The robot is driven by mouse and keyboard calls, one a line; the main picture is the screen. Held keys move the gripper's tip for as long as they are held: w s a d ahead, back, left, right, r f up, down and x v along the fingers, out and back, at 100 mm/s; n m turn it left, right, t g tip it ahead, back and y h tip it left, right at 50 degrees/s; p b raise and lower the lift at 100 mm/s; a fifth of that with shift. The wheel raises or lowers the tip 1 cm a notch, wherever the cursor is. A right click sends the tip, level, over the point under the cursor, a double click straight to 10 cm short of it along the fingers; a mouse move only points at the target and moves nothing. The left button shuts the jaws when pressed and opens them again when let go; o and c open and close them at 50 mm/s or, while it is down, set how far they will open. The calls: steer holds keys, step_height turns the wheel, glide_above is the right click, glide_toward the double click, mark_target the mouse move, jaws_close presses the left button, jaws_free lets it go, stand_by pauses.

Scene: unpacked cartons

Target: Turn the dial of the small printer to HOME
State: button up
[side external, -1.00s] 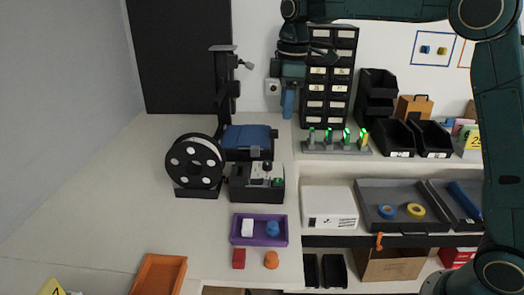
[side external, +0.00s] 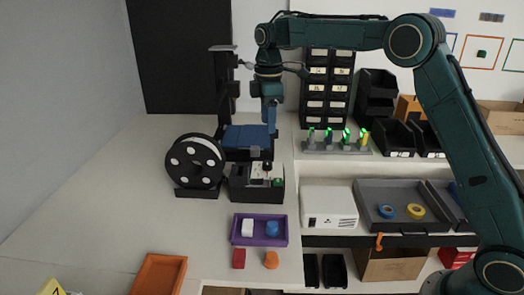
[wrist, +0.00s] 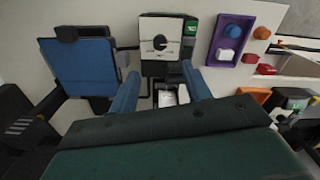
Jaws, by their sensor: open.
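The small printer has a blue bed (side external: 246,138) on a black frame, with a dark box (side external: 243,191) at its front. The box's pale top carries a black dial (side external: 267,168). In the wrist view the dial (wrist: 160,43) is a round black knob on a white panel, beside a green part (wrist: 191,27). Its marks are too small to read, so I cannot tell its setting. My gripper (side external: 269,130) points down above the printer. In the wrist view its blue fingers (wrist: 160,80) are apart and empty, clear of the dial.
A filament spool (side external: 194,162) stands left of the box. A purple tray (side external: 237,240) holds a white and a blue block in front. A red block (side external: 239,258) and an orange piece (side external: 271,260) lie nearer. A white device (side external: 328,205) stands right.

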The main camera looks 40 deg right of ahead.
mark_target(268, 162)
step_height(268, 162, down, 13)
steer(key=shift+r, duration=0.15)
stand_by(0.4)
steer(key=c, duration=1)
